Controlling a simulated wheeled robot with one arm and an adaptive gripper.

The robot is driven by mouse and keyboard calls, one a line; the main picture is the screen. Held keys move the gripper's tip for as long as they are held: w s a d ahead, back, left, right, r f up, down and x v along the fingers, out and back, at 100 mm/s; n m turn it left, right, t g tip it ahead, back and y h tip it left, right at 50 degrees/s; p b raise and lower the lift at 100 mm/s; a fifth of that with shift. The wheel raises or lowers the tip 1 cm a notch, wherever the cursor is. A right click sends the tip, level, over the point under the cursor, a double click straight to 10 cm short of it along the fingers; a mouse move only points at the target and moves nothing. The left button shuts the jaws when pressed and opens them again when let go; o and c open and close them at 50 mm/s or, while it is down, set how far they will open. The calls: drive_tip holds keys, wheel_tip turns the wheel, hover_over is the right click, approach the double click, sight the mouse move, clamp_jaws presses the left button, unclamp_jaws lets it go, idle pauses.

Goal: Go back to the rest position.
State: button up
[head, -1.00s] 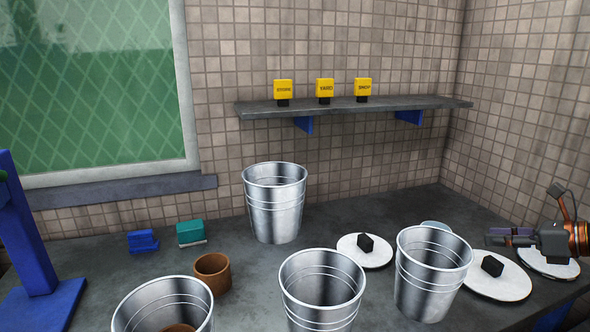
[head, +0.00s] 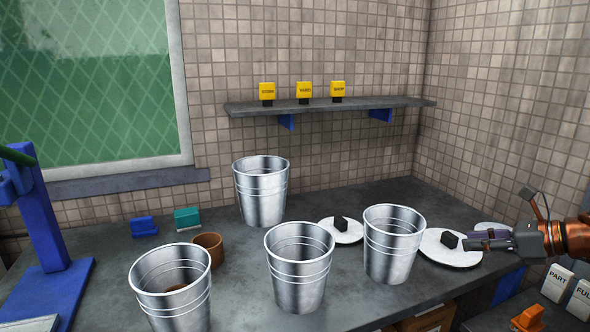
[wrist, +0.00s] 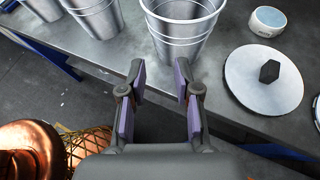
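My gripper (head: 489,238) is at the right of the head view, over the right part of the counter near a white lid. In the wrist view my gripper (wrist: 158,88) has its two fingers spread apart with nothing between them. A metal pail (wrist: 184,32) stands just beyond the fingertips in that view, apart from them. In the head view this seems to be the right pail (head: 391,243). Other pails stand at the front left (head: 172,302), front middle (head: 300,278) and back (head: 262,198). Something brown lies inside the front left pail.
White lids with black knobs (head: 342,231) (head: 437,250) lie on the counter (head: 100,262). A brown pot (head: 208,249), a blue block (head: 144,226) and a teal block (head: 187,219) are at left. A blue stand (head: 45,225) is far left. Yellow labels (head: 304,90) stand on a shelf.

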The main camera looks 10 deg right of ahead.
drive_tip(key=s+a+f+n+g+p, duration=0.1)
drive_tip(key=s+a+n+g, duration=0.2)
drive_tip(key=a, duration=0.5)
drive_tip(key=s+a+n+g+p, duration=0.2)
drive_tip(key=a+n, duration=0.4)
drive_tip(key=a, duration=0.3)
drive_tip(key=s+a+f+n+g+p, duration=0.1)
drive_tip(key=s+a+n+g, duration=0.2)
drive_tip(key=a, duration=0.5)
drive_tip(key=s+a+f+n+g+h+p, duration=0.1)
drive_tip(key=s+a+n+h, duration=0.15)
drive_tip(key=s+n, duration=0.2)
drive_tip(key=s+a+f+n+g+h+p, duration=0.1)
drive_tip(key=s+a+f+n+g+h, duration=0.1)
drive_tip(key=s+a+n, duration=0.3)
drive_tip(key=s+d+f+n+h+p, duration=0.1)
drive_tip(key=s+d+n+h, duration=0.1)
drive_tip(key=s, duration=0.3)
drive_tip(key=s+d+n+h+p, duration=0.1)
drive_tip(key=s+d+n+h, duration=0.1)
drive_tip(key=s, duration=0.4)
drive_tip(key=d+n, duration=0.1)
drive_tip(key=n, duration=0.1)
drive_tip(key=shift+s+f+n+g, duration=0.25)
drive_tip(key=shift+f+n+g, duration=0.05)
drive_tip(key=shift+f+n, duration=0.1)
